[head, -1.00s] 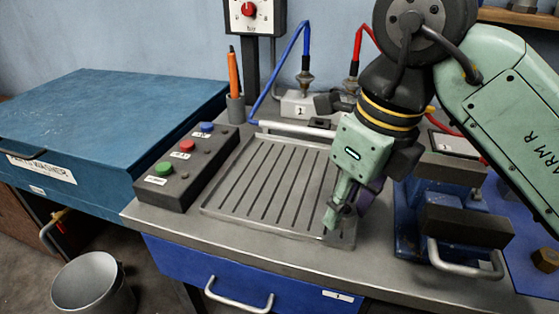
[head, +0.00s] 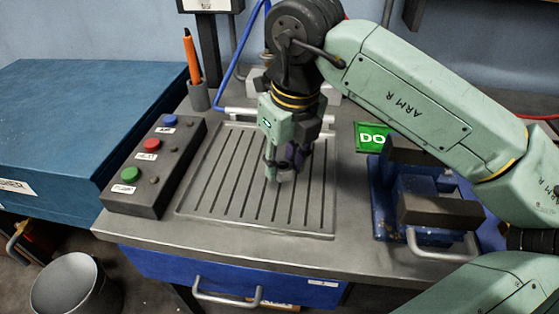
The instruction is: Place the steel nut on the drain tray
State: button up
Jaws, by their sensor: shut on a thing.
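The drain tray (head: 215,196) is a flat grey metal tray with long dark slots, lying on the steel bench top. My gripper (head: 278,175) points down over the tray, a little right of its middle. Its fingers are shut on a small grey thing, which I take for the steel nut. The nut is mostly hidden by the fingertips and blends with the grey tray. I cannot tell whether it touches the tray or is held just above it. No loose nut shows on the tray.
A button box (head: 154,165) stands left of the tray. A blue vise (head: 428,204) stands to the right, with a green sign (head: 373,138) behind it. A pen cup (head: 199,97) and a pale bar (head: 250,117) are at the back. The tray's front is clear.

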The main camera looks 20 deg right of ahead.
aim_at(282, 161)
jog(key=shift+w, duration=0.3)
jog(key=f+p, duration=0.1)
jog(key=w+f+p, duration=0.1)
jog(key=shift+f, duration=0.9)
jog(key=shift+f+b, duration=0.2)
jog(key=shift+b, duration=0.1)
jog(key=o, duration=1.2)
jog(key=shift+r, duration=0.1)
jog(key=shift+r, duration=0.1)
jog(key=shift+r+p, duration=0.2)
jog(key=shift+p, duration=0.25)
jog(key=shift+d+r+b, duration=0.1)
jog(key=shift+r+b, duration=0.25)
jog(key=r, duration=0.3)
jog(key=s+r+b, duration=0.1)
jog(key=r, duration=0.7)
jog(key=shift+s+b, duration=0.35)
